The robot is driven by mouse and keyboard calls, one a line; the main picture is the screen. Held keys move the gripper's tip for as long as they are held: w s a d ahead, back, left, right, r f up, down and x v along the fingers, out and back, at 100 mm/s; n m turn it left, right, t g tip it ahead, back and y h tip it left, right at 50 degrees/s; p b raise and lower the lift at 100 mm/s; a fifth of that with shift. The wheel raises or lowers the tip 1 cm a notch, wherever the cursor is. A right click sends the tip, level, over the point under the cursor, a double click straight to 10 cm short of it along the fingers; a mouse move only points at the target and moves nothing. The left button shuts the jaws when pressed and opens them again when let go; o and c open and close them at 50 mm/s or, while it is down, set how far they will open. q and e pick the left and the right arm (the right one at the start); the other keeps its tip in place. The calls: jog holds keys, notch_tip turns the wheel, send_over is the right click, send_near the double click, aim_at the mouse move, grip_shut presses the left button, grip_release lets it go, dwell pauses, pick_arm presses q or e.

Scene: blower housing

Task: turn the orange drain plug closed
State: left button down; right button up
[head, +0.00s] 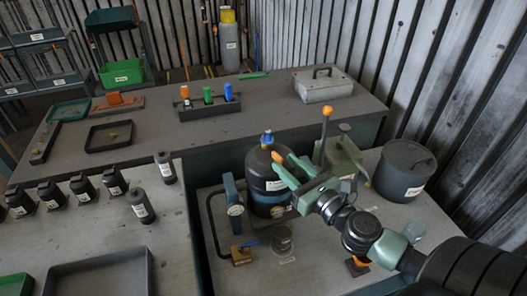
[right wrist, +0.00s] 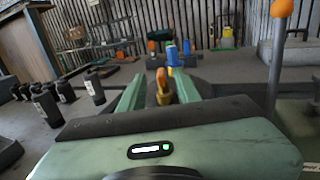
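My right gripper (head: 281,165) reaches in from the right over the black canister (head: 262,190), near its top. An orange part (head: 278,157) shows at its fingertips; I take it for the drain plug, but cannot read its turn position. In the right wrist view the orange part (right wrist: 163,87) stands between the two green fingers (right wrist: 160,92). The fingers look apart, with narrow gaps beside it; contact is unclear. A blue-topped fitting (head: 267,138) on the canister shows just behind. The arm and gripper hide part of the canister. My left gripper is not in view.
An orange-knobbed lever (head: 327,112) rises beside the gripper. A grey lidded pot (head: 402,170) stands to the right, a gauge (head: 235,210) to the left. A small orange item (head: 360,262) lies under my arm. Several black bottles (head: 84,188) stand on the left table.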

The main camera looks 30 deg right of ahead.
aim_at(274, 152)
jog(key=w+p, duration=0.1)
jog(key=w, duration=0.5)
jog(key=shift+w+a+p, duration=0.1)
jog(key=shift+a+p, duration=0.05)
jog(key=shift+p, duration=0.15)
jog(key=shift+w, duration=0.7)
grip_shut()
